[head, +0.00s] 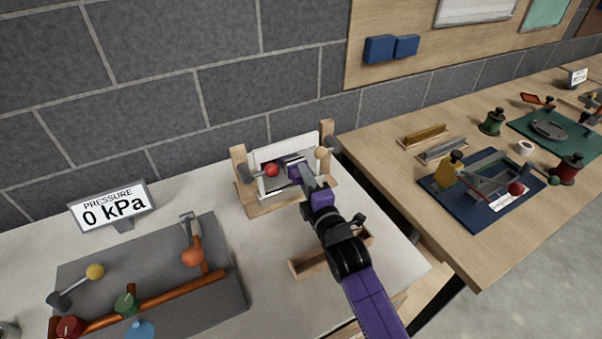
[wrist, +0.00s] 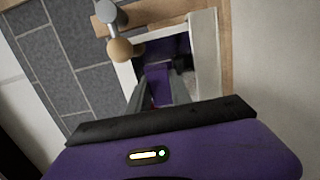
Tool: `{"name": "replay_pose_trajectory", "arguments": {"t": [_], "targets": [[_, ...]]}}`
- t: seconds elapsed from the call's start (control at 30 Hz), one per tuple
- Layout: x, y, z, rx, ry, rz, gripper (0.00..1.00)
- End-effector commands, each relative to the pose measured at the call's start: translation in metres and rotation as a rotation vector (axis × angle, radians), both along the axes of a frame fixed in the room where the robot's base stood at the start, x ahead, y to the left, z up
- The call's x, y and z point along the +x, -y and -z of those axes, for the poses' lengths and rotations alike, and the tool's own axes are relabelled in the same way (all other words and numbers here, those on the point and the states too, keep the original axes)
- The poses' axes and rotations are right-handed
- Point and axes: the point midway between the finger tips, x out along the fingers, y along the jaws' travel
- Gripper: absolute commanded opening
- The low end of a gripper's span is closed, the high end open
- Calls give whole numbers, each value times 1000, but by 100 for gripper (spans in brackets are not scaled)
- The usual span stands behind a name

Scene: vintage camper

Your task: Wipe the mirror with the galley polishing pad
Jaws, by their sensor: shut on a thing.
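The mirror (head: 269,186) stands in a white frame on a wooden stand, tilted back, near the wall. My gripper (head: 300,180) is in front of it, fingers toward the glass. In the wrist view my gripper (wrist: 160,95) also reaches into the white frame (wrist: 206,50), and the mirror (wrist: 180,46) shows a purple reflection. My gripper is shut on the galley polishing pad, which is mostly hidden between the fingers and glass. I cannot tell whether the pad touches the mirror.
Levers with a red ball (head: 272,170) and a tan ball (head: 321,153) flank the mirror closely. A shallow wooden tray (head: 305,267) lies in front. A grey panel with pipes (head: 150,262) and a pressure sign (head: 112,208) are left.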

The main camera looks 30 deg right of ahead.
Motion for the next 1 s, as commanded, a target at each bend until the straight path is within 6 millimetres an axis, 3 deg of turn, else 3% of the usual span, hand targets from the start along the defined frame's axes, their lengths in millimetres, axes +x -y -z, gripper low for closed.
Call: {"name": "replay_pose_trajectory", "arguments": {"t": [0.83,1.0], "targets": [[0,22,3,-2,5,5,0],[-1,34,2,-1,4,6,0]]}}
